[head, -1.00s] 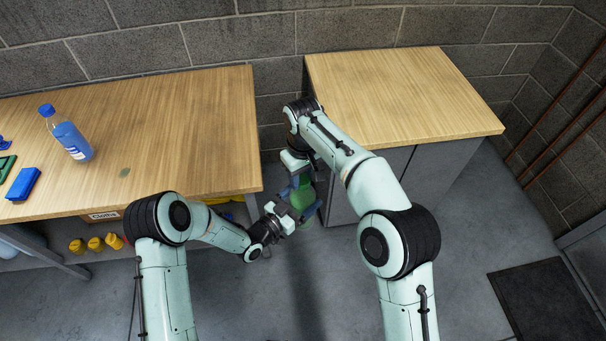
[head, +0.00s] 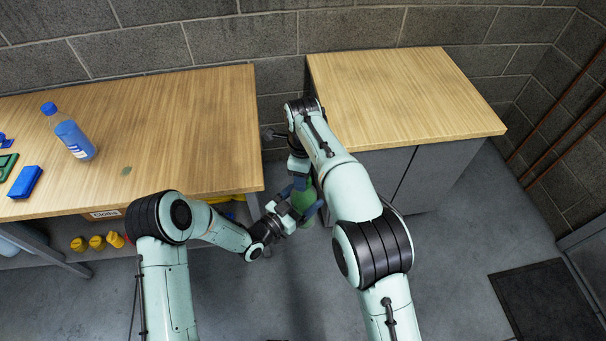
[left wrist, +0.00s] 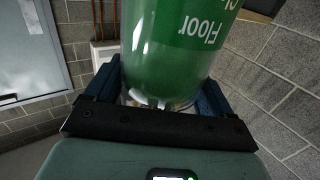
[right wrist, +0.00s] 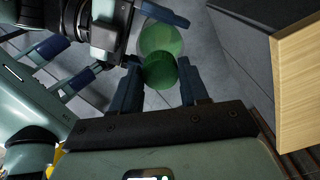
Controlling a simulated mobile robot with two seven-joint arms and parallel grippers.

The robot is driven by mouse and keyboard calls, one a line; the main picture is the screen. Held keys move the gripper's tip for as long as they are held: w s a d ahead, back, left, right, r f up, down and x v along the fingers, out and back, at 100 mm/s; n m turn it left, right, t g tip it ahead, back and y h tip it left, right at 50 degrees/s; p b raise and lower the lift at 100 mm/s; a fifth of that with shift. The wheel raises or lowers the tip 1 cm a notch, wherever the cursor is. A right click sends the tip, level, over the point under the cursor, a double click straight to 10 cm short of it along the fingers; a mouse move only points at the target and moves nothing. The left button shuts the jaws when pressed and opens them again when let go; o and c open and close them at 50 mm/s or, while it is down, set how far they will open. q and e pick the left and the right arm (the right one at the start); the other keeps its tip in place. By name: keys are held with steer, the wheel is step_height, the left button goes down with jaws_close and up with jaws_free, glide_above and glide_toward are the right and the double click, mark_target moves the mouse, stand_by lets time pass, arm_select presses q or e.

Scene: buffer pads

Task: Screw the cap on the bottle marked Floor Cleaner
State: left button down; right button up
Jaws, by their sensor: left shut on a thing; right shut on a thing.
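The green bottle marked Floor (head: 305,199) is held between the two tables, and it fills the top of the left wrist view (left wrist: 165,50). The rest of its label is cut off there. My left gripper (head: 297,206) is shut around the bottle's body. My right gripper (head: 299,182) is above it, pointing down. In the right wrist view, the right gripper's fingers (right wrist: 157,85) are shut on the green cap (right wrist: 160,72). The bottle (right wrist: 158,38) shows just beyond the cap, in line with it. I cannot tell how far the cap is seated.
A blue bottle (head: 73,137) and a blue block (head: 25,182) stand on the left wooden table (head: 190,130). The right table (head: 400,90) is bare. Several yellow items (head: 97,243) sit on the shelf below the left table. Both table edges are close to my grippers.

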steer(key=m, duration=0.7)
steer(key=shift+w, duration=0.1)
steer(key=m, duration=0.3)
steer(key=shift+d+m, duration=0.1)
steer(key=shift+m, duration=1)
steer(key=o, duration=1)
steer(key=shift+r, duration=2.25)
steer(key=shift+c, duration=0.4)
